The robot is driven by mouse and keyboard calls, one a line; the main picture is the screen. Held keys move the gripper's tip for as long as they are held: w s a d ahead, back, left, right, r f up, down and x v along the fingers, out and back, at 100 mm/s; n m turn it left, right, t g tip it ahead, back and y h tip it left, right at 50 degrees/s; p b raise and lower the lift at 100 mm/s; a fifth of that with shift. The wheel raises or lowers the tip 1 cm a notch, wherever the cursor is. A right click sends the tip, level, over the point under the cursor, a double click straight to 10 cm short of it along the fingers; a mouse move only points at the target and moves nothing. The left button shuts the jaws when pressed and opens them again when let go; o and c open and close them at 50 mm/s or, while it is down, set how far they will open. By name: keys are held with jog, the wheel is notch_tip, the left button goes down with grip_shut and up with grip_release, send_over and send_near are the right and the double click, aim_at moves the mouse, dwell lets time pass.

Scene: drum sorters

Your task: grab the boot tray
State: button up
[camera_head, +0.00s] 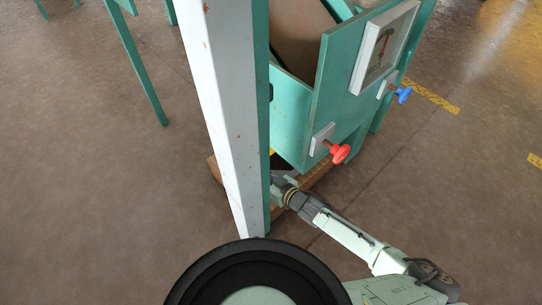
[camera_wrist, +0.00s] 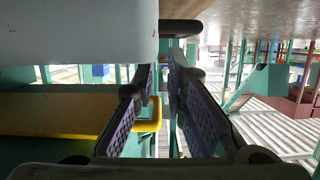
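My gripper (camera_head: 279,182) reaches in low beside the pale post, under the green machine, and its tips are partly hidden in the head view. In the wrist view my gripper (camera_wrist: 161,85) shows two purple-padded fingers apart, with nothing clearly held between them. A yellow-edged slab (camera_wrist: 70,113) lies left of and behind the left finger; I cannot tell whether it is the boot tray or whether the finger touches it. A small yellow patch (camera_head: 272,152) also shows beside the post in the head view. No other tray is clear.
The pale post (camera_head: 230,110) stands close left of my gripper. The green machine (camera_head: 330,110) carries a red knob (camera_head: 340,153) and a blue knob (camera_head: 403,94) above my arm. A brown beam (camera_head: 312,174) lies at its foot. The floor at left is mostly open.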

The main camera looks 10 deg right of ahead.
jog(key=b+x, duration=0.1)
jog(key=x, duration=0.4)
jog(key=shift+w+a+f, duration=0.1)
jog(key=shift+w+f, duration=0.05)
jog(key=shift+w, duration=0.25)
grip_shut()
dwell(0.5)
jog(key=shift+r, duration=0.25)
